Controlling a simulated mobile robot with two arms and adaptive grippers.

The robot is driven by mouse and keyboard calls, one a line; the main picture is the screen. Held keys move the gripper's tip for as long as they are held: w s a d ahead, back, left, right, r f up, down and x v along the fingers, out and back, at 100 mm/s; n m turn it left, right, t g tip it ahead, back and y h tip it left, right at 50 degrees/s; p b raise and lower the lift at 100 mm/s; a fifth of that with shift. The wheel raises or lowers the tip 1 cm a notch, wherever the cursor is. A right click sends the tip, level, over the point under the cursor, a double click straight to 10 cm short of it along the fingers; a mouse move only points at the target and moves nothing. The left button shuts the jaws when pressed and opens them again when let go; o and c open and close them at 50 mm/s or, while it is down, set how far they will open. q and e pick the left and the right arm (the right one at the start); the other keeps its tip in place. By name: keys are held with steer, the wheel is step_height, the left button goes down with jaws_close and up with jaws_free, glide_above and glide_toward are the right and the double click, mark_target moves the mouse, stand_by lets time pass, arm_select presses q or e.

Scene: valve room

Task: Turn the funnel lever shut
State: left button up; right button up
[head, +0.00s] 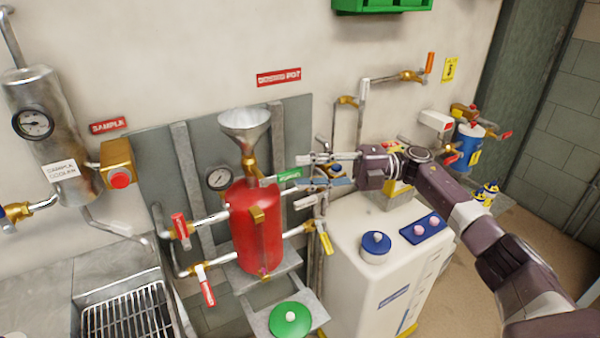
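The funnel (245,124) is a steel cone on top of the red dosing pot (257,232). A brass valve sits on the neck below it. The funnel lever (289,174) has a green grip and points right from this neck, roughly level. My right gripper (305,173) reaches in from the right with its fingers apart. In the picture, the lever's green tip lies between the fingertips; I cannot tell whether they touch it. My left gripper is out of view.
Red-handled valves (180,226) stand left of the pot, and a yellow-handled valve (326,242) stands to its right. A pressure gauge (219,179) is behind. A white tank (390,270) with a blue cap stands below my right arm. A green lid (289,320) lies in front.

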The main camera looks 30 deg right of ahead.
steer(key=v, duration=1)
